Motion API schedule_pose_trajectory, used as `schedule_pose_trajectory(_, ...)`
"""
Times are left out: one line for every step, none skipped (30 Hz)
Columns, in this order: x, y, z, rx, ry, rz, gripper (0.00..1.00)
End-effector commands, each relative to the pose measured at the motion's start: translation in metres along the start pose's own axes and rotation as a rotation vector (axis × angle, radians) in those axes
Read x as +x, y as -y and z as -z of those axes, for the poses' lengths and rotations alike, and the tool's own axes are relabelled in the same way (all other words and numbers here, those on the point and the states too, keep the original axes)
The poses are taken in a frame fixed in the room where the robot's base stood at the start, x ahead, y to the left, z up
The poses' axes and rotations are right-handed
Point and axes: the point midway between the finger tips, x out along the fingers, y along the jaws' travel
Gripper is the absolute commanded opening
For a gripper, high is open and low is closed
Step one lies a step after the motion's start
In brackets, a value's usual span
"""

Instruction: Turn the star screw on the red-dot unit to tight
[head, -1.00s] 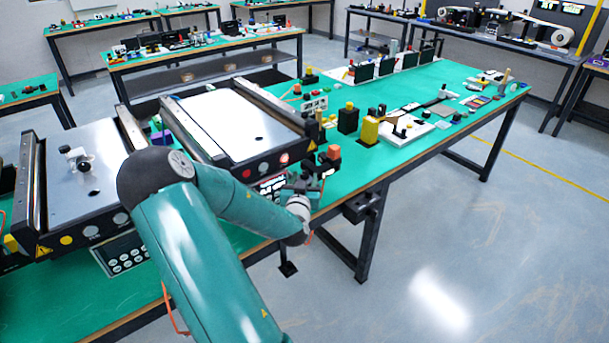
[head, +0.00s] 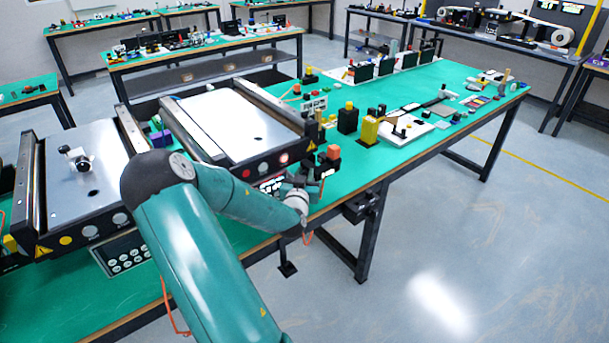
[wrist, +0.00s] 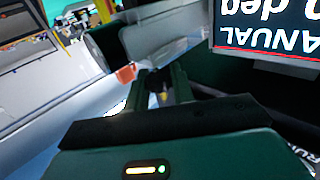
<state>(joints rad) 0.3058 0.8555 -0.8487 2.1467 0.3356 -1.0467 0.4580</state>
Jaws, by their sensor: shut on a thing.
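The red-dot unit (head: 238,116) is the middle conveyor in the head view, with a white top and a red dot (head: 246,173) on its dark front panel. My gripper (head: 290,183) is at the front right corner of this unit, small and partly hidden by my wrist. In the wrist view my gripper (wrist: 162,84) has its fingers close together, shut on a small dark thing (wrist: 157,82) that appears to be the star screw. Its star shape and how far it is turned cannot be made out.
A display (wrist: 266,25) with upside-down "MANUAL" text is close at the upper right of the wrist view. A yellow-dot conveyor (head: 92,165) stands left. An orange-topped block (head: 333,153) and other small parts are right of my gripper, on the green table (head: 400,165).

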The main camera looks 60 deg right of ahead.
Motion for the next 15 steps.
schedule_pose_trajectory(0.0005, 0.0012, 0.0014, 0.001, -0.004, -0.021, 0.01)
schedule_pose_trajectory(0.0006, 0.0011, 0.0014, 0.0, -0.004, -0.037, 0.01)
schedule_pose_trajectory(0.0007, 0.0009, 0.0017, 0.001, -0.005, -0.061, 0.01)
schedule_pose_trajectory(0.0006, 0.0008, 0.0016, 0.0, -0.005, -0.08, 0.01)
schedule_pose_trajectory(0.0006, 0.0009, 0.0016, 0.0, -0.004, -0.098, 0.01)
schedule_pose_trajectory(0.0005, 0.0008, 0.0017, 0.001, -0.005, -0.123, 0.01)
schedule_pose_trajectory(0.0007, 0.0007, 0.0018, 0.0, -0.005, -0.141, 0.01)
schedule_pose_trajectory(0.0008, 0.0006, 0.0021, 0.0, -0.006, -0.158, 0.01)
schedule_pose_trajectory(0.0009, 0.0004, 0.0021, 0.0, -0.006, -0.181, 0.01)
schedule_pose_trajectory(0.0008, 0.0005, 0.002, 0.0, -0.006, -0.198, 0.01)
schedule_pose_trajectory(0.0007, 0.0005, 0.0021, 0.0, -0.006, -0.215, 0.01)
schedule_pose_trajectory(0.0008, 0.0002, 0.0019, -0.001, -0.006, -0.238, 0.01)
schedule_pose_trajectory(0.0009, 0.0, 0.002, -0.001, -0.006, -0.254, 0.01)
schedule_pose_trajectory(0.001, 0.0, 0.0023, -0.001, -0.007, -0.27, 0.01)
schedule_pose_trajectory(0.0009, 0.0, 0.0023, -0.001, -0.007, -0.29, 0.01)
